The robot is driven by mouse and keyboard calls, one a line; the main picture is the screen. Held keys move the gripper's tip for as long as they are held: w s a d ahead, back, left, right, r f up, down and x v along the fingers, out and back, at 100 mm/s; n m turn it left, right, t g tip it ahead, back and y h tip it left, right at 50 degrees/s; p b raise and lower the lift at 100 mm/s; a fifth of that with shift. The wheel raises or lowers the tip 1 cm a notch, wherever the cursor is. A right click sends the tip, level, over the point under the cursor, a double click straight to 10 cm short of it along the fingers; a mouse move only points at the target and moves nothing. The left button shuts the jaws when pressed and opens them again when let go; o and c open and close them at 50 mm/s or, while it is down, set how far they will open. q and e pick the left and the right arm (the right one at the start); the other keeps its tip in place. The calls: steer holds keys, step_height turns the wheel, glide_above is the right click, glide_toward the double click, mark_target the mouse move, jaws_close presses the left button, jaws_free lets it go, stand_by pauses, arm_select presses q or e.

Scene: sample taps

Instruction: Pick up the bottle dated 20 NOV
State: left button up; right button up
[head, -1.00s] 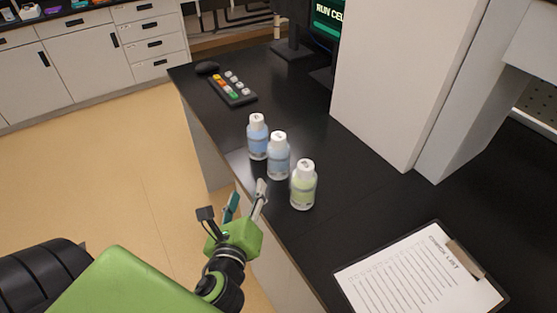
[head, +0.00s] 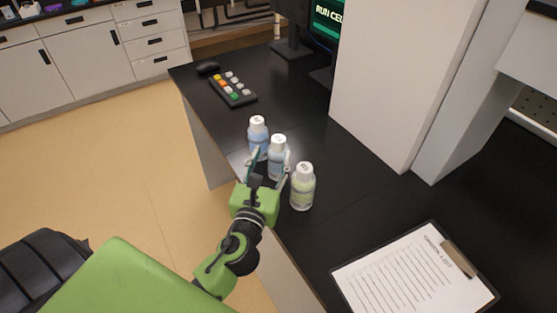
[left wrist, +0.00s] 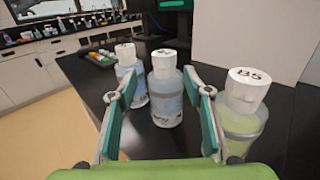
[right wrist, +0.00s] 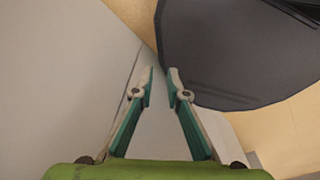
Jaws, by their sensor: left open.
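Three white-capped bottles stand upright in a row near the edge of the black counter. The far blue bottle (head: 258,135), the middle blue bottle (head: 278,150) and the near yellow-green bottle (head: 302,187) have labels too small to read. My right gripper (right wrist: 161,76) is open and empty, away from the bottles.
A clipboard (head: 390,272) lies on the counter at the lower right. A button pad (head: 233,89) and a mouse (head: 207,67) lie farther back. A tall white cabinet (head: 395,80) rises behind the bottles. The far and near bottles stand close beside the left fingers.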

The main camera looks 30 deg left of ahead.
mark_target(277, 148)
arm_select(q)
steer(key=shift+w+r+p, duration=0.25)
steer(key=shift+w+p, duration=0.05)
steer(key=shift+w, duration=0.3)
steer(key=x, duration=0.1)
steer(key=p+x, duration=0.1)
steer(key=x, duration=0.1)
steer(key=shift+w+d+r, duration=0.15)
steer(key=shift+w+r, duration=0.05)
steer(key=shift+w, duration=0.1)
steer(key=shift+w+f, duration=0.1)
steer(key=shift+w, duration=0.35)
steer(key=shift+s, duration=0.1)
jaws_close()
